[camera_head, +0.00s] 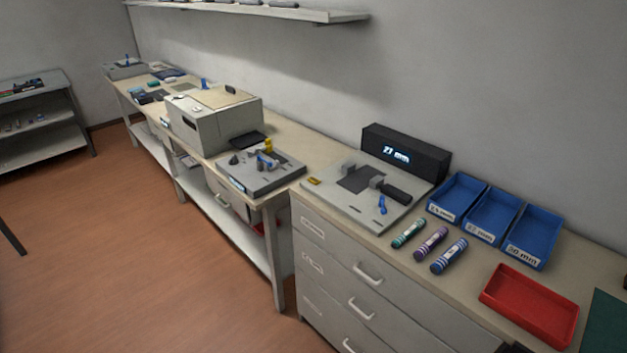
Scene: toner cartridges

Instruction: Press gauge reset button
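The gauge is a light grey plate (345,199) on the drawer cabinet's top, with a dark pad (361,179), a black cylindrical part (397,194) and a small blue lever (382,205). A black display box (405,153) behind it glows with a reading that looks like 27 mm. A small yellow piece (314,181) sits at the plate's left corner; I cannot tell whether it is the reset button. Neither of my grippers can be made out.
Three striped cartridges, teal (408,234), purple (431,243) and blue (449,256), lie before three labelled blue bins (492,217). A red tray (530,305) is at right. A grey fixture (262,172) and a box-shaped machine (214,120) stand left. The floor (130,250) is clear.

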